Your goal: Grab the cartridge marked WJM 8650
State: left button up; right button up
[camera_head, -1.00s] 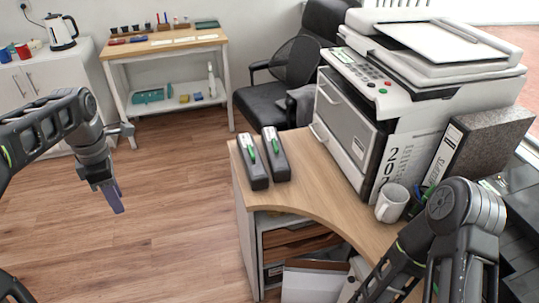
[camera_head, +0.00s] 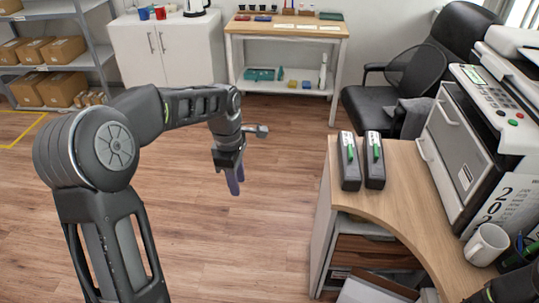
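Two black cartridges with green parts and white labels lie side by side on the wooden counter (camera_head: 405,190): the left cartridge (camera_head: 349,170) and the right cartridge (camera_head: 374,172). The label print is too small to read, so I cannot tell which one is WJM 8650. My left gripper (camera_head: 236,184) hangs over the floor, left of the counter and well apart from both cartridges. Its purple fingers point down and overlap in the view, so their opening is unclear. Nothing shows between them. My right gripper is out of view; only part of the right arm shows at the bottom right corner.
A large printer (camera_head: 470,150) stands on the counter's right side, with a white mug (camera_head: 486,244) in front of it. A black office chair (camera_head: 400,95) is behind the counter. Shelves with cardboard boxes (camera_head: 55,48) stand at the back left. The floor between is clear.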

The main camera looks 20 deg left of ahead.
pick_arm(q)
jog(key=s+d+f+m+h, duration=0.15)
jog(key=d+f+m, duration=0.25)
jog(key=d+f, duration=0.45)
jog(key=s+d+f+m+h, duration=0.1)
jog(key=s+d+f+m, duration=0.35)
jog(key=f, duration=0.65)
jog(key=s+d+f+m, duration=0.5)
jog(key=s+d, duration=0.1)
jog(key=s, duration=0.2)
jog(key=s+d+f+m, duration=0.5)
jog(key=s+d, duration=0.1)
jog(key=s, duration=0.2)
jog(key=shift+s+d+f+h, duration=0.25)
jog(key=shift+f+h, duration=0.05)
jog(key=shift+h, duration=0.15)
jog(key=shift+o, duration=0.3)
jog(key=shift+w+d, duration=0.1)
